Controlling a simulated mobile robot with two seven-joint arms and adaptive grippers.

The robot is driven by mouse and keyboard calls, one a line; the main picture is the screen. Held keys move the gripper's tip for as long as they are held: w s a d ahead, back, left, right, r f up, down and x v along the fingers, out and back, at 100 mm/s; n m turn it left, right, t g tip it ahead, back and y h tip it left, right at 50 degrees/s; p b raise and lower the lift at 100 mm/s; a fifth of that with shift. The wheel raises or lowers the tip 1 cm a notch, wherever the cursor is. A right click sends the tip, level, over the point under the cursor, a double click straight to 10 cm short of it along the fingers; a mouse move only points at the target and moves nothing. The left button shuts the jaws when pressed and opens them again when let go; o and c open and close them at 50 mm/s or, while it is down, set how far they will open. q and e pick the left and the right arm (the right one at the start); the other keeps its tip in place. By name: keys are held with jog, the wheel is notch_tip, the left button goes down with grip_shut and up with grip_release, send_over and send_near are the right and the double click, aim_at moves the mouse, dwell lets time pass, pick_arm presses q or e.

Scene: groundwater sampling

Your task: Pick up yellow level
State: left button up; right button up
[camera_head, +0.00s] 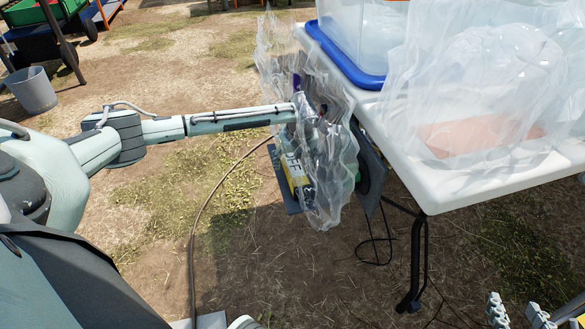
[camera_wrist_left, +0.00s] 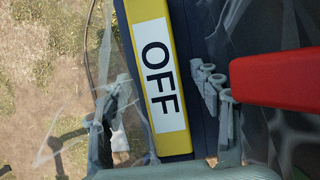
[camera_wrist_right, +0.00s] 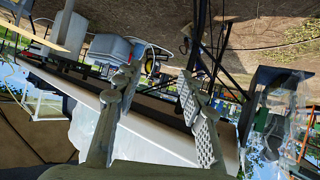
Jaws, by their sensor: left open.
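A yellow bar (camera_wrist_left: 177,143) with a white label reading OFF runs down the left wrist view. In the head view its yellow end (camera_head: 298,182) shows beside the table, partly covered by clear crumpled plastic. My left gripper (camera_wrist_left: 162,84) is open, with one finger on each side of the bar in the left wrist view. Contact with the bar cannot be told. In the head view the left fingers are hidden by the plastic. My right gripper (camera_wrist_right: 162,92) is open with nothing between its fingers; its fingertips also show at the head view's bottom right corner (camera_head: 520,314).
A white table (camera_head: 395,140) stands at right with a blue-rimmed clear bin (camera_head: 345,55) and a plastic bag over an orange item. Clear plastic (camera_head: 335,170) hangs at the table edge. A red part (camera_wrist_left: 275,82) lies close right of the bar. A cable crosses the ground.

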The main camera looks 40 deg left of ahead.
pick_arm(q)
jog(key=shift+w+a+f, duration=0.2)
jog(key=shift+f, duration=0.45)
jog(key=c, duration=1.4)
jog(key=shift+r, duration=0.1)
